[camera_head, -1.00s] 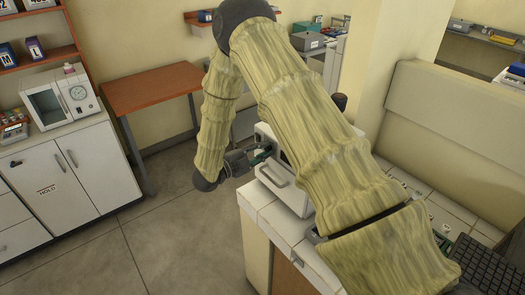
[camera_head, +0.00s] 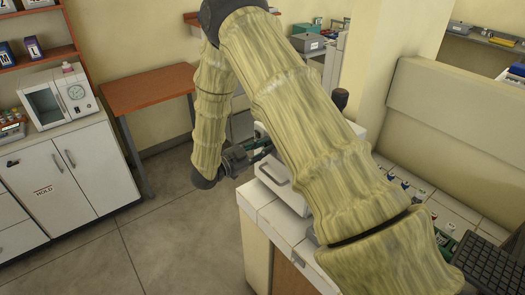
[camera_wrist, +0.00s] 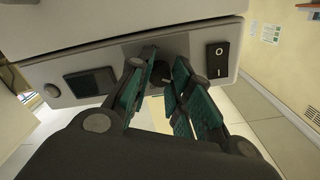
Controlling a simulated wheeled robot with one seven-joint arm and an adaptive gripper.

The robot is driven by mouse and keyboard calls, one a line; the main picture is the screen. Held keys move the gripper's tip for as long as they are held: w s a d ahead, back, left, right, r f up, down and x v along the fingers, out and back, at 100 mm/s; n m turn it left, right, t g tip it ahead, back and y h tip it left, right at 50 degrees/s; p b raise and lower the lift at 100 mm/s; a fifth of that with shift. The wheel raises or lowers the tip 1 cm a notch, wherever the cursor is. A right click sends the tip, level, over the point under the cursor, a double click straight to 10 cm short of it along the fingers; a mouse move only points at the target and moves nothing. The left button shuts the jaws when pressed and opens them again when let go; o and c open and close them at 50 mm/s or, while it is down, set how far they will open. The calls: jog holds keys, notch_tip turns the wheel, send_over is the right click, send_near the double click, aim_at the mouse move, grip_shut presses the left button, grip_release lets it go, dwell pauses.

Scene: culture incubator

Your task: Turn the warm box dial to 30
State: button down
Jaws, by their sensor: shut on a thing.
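The warm box (camera_head: 272,180) is a white box on the counter, mostly hidden behind my arm in the head view. In the wrist view its grey front panel (camera_wrist: 130,62) carries a dark display (camera_wrist: 90,84), a small dark dial (camera_wrist: 164,78) and a black rocker switch (camera_wrist: 217,59). My gripper (camera_wrist: 166,62) has its green-padded fingers on either side of the dial, shut on it. The dial's marks and pointer cannot be read. In the head view my gripper (camera_head: 262,152) is at the front of the box.
The white tiled counter (camera_head: 262,207) holds the box, with a keyboard (camera_head: 489,266) and small items at right. A brown table (camera_head: 150,88) stands behind at left. A white cabinet (camera_head: 70,175) carries another white device (camera_head: 62,95). The grey floor between is clear.

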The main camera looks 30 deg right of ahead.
jog(key=n, duration=0.5)
jog(key=shift+f, duration=0.1)
jog(key=shift+n, duration=0.3)
dwell(0.4)
jog(key=c, duration=1.3)
grip_release()
jog(key=a, duration=0.8)
jog(key=s+a, duration=0.1)
jog(key=a, duration=0.3)
